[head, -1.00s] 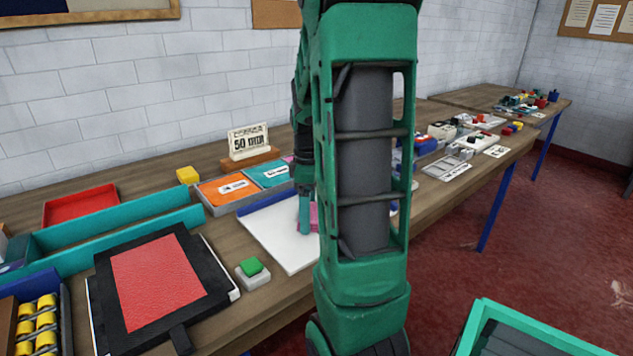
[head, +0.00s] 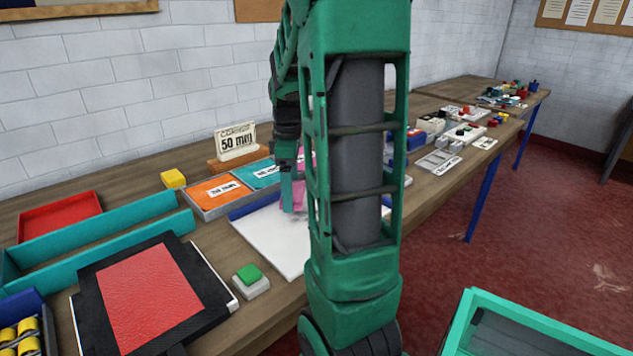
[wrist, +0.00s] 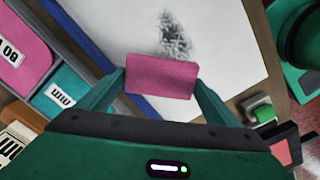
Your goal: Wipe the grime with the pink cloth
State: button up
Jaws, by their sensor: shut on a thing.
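The pink cloth (wrist: 162,76) is a small flat pad between the two fingers of my gripper (wrist: 162,82), which is shut on it. In the head view the cloth (head: 300,195) shows in part beside my arm, over the white board. The grime (wrist: 175,36) is a dark speckled smudge on the white board (wrist: 215,25), just beyond the cloth in the wrist view. My arm hides that part of the board (head: 262,240) in the head view. I cannot tell whether the cloth touches the board.
A green button (head: 249,274) and a black-framed red pad (head: 155,295) are at left. A teal-rimmed bin (head: 530,320) stands at right.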

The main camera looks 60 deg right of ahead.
jog(key=shift+r, duration=1.95)
